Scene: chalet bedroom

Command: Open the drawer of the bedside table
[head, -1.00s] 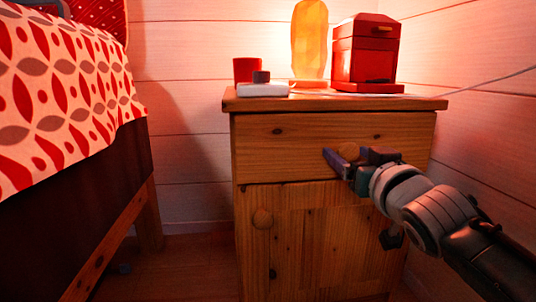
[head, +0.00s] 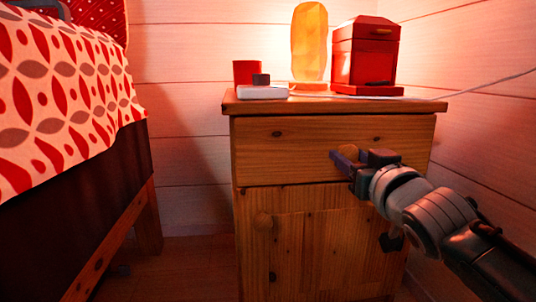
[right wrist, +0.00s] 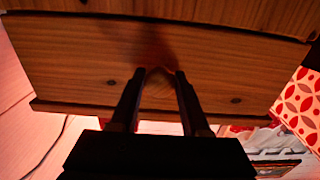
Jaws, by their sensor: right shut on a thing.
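The wooden bedside table (head: 245,215) stands against the wall. Its drawer front (head: 285,150) is the upper panel, with a round wooden knob (head: 348,152) at the right of its middle. I cannot tell whether the drawer stands slightly out; no wide gap shows. My right gripper (head: 350,160) is shut on the knob, reaching in from the right. The right wrist view shows its two dark fingers (right wrist: 154,76) on either side of the knob, against the drawer front (right wrist: 80,65). The fingers partly hide the knob. My left gripper is not in view.
A bed (head: 70,110) stands at the left.

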